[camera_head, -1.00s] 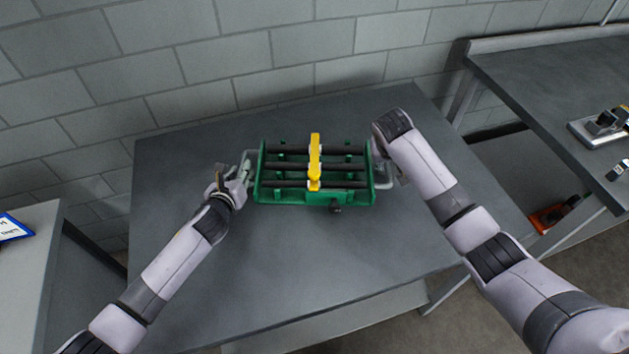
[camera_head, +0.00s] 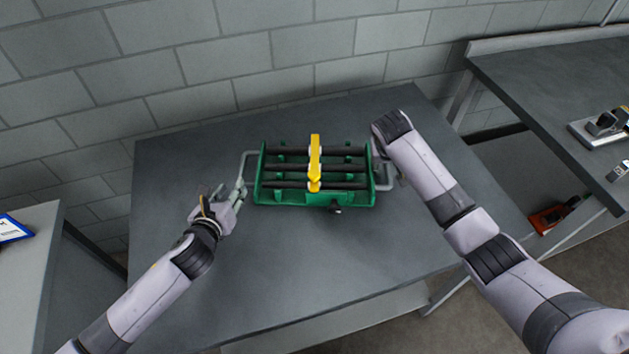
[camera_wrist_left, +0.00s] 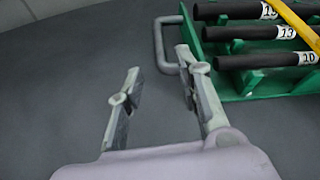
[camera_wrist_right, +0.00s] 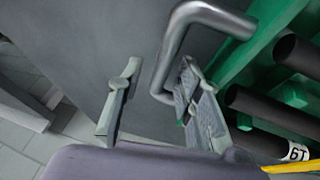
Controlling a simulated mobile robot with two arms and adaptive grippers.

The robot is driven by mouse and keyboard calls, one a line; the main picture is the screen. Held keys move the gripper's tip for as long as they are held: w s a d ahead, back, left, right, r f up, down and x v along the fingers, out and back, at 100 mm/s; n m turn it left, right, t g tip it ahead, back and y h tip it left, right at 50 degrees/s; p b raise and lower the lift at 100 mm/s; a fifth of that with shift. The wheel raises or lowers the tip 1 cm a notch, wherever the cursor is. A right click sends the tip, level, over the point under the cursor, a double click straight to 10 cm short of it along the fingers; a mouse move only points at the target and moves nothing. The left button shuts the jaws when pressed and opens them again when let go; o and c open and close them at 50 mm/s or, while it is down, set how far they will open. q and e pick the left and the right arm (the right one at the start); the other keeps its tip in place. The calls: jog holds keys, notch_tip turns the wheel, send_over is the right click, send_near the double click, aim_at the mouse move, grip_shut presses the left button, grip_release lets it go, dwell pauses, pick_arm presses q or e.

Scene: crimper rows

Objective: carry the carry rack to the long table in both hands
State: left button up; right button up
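The green carry rack (camera_head: 290,197) stands on the grey table in the middle of the head view. It holds several black rods under a yellow bar (camera_head: 315,160) and has a grey loop handle at each end. My left gripper (camera_head: 239,190) is open and empty, in front of and apart from the left handle (camera_head: 245,165); the left wrist view shows that handle (camera_wrist_left: 160,45) beyond the fingertips. My right gripper (camera_wrist_right: 158,85) is open at the right handle (camera_wrist_right: 170,50), with one finger overlapping its lower end. In the head view my right wrist partly hides that handle.
The grey table (camera_head: 180,180) is clear around the rack, with a block wall behind. A longer dark table (camera_head: 560,80) at right bears tools (camera_head: 605,125). An orange-red object (camera_head: 548,218) lies below it. Another surface (camera_head: 40,230) is at left.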

pick_arm(q)
jog(key=shift+v, duration=1.6)
pick_arm(e)
jog(key=shift+r, duration=0.1)
jog(key=v, duration=1.2)
jog(key=shift+a, duration=0.1)
